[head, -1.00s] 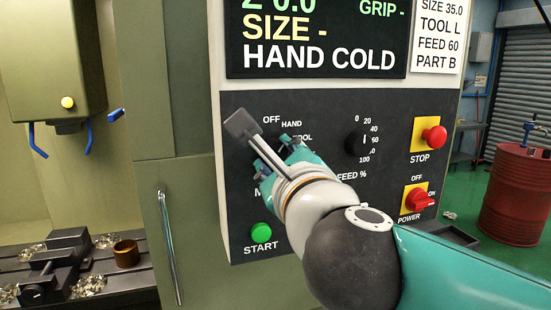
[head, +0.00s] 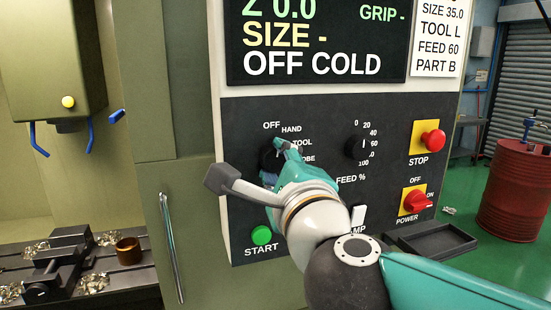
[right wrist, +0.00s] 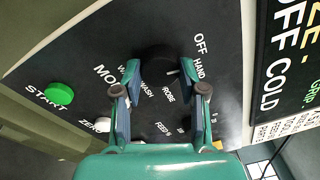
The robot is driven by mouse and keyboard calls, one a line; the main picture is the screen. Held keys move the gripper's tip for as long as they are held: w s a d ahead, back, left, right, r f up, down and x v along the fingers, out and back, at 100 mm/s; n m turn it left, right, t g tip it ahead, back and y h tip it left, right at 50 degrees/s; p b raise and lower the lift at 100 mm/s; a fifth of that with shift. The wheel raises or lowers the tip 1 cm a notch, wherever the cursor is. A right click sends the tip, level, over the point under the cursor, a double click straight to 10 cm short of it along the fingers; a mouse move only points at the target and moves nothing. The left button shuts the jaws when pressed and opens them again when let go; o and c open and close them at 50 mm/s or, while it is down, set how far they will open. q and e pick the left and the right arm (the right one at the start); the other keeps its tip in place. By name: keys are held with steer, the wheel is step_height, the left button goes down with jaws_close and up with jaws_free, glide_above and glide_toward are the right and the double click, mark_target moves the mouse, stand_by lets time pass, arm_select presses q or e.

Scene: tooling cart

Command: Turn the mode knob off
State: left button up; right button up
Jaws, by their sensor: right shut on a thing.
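The mode knob (head: 266,158) is a black round knob on the dark control panel, partly hidden behind my right gripper (head: 275,160). In the right wrist view the knob (right wrist: 158,58) sits between the two fingertips of my gripper (right wrist: 161,78), with the OFF and HAND labels beside it. My right gripper is shut on the knob. The screen (head: 318,45) above reads "OFF COLD". My left gripper is not in view.
The feed knob (head: 357,146) is right of the mode knob. The red stop button (head: 432,141) and red power switch (head: 416,201) are farther right. The green start button (head: 262,235) is below my gripper. A dark tray (head: 440,240) stands at lower right.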

steer(key=shift+a+f+n+p, duration=0.1)
steer(key=shift+f+n+p, duration=0.1)
steer(key=shift+n, duration=0.4)
steer(key=shift+f+n+p, duration=0.1)
steer(key=shift+n+p, duration=0.05)
steer(key=shift+n, duration=0.45)
steer(key=o, duration=1.2)
steer(key=shift+c, duration=0.2)
steer(key=shift+r, duration=0.15)
steer(key=shift+s, duration=0.15)
steer(key=v, duration=1.1)
steer(key=shift+s+d, duration=0.25)
steer(key=shift+s, duration=0.05)
steer(key=shift+f, duration=0.2)
